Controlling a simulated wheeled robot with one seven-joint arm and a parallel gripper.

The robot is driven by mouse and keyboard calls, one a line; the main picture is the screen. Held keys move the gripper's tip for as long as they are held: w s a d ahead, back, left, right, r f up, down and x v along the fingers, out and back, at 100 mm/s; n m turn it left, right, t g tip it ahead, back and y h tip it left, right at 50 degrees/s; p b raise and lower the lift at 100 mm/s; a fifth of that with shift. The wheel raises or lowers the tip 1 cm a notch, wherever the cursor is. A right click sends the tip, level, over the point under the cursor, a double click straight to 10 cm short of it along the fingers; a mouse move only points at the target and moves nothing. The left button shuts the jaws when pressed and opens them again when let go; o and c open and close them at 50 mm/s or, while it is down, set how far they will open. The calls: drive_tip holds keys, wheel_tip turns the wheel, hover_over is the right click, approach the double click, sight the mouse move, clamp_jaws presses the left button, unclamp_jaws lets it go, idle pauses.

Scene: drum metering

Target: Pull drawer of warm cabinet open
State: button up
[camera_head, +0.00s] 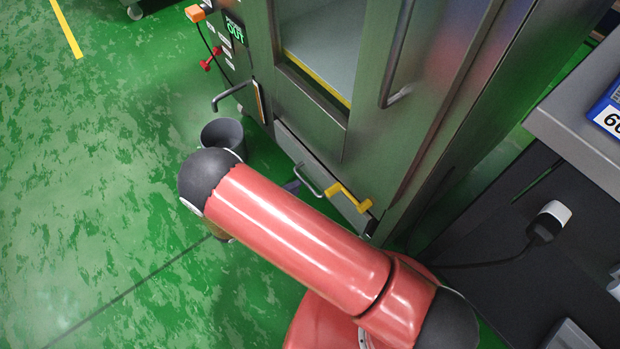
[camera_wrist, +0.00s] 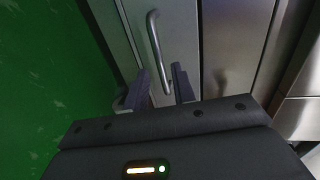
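The warm cabinet (camera_head: 312,112) is a tall steel cabinet in the upper middle of the head view. Its low drawer (camera_head: 342,203) has a pale front near the floor, with a small metal bar handle (camera_head: 309,181). In the wrist view the drawer front (camera_wrist: 180,20) is pale grey, and the bar handle (camera_wrist: 155,45) runs lengthwise ahead of my gripper (camera_wrist: 160,72). My gripper's two dark fingers are apart, and the handle's near end lies between them in the picture. I cannot tell whether they touch it. In the head view my red arm hides most of the gripper.
A grey bucket (camera_head: 222,135) stands on the green floor left of the cabinet. A dark bench with a grey top (camera_head: 575,135) stands at the right. The floor at left is clear.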

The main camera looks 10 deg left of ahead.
sight(305, 182)
drive_tip(key=x, duration=0.5)
drive_tip(key=shift+d, duration=0.15)
clamp_jaws()
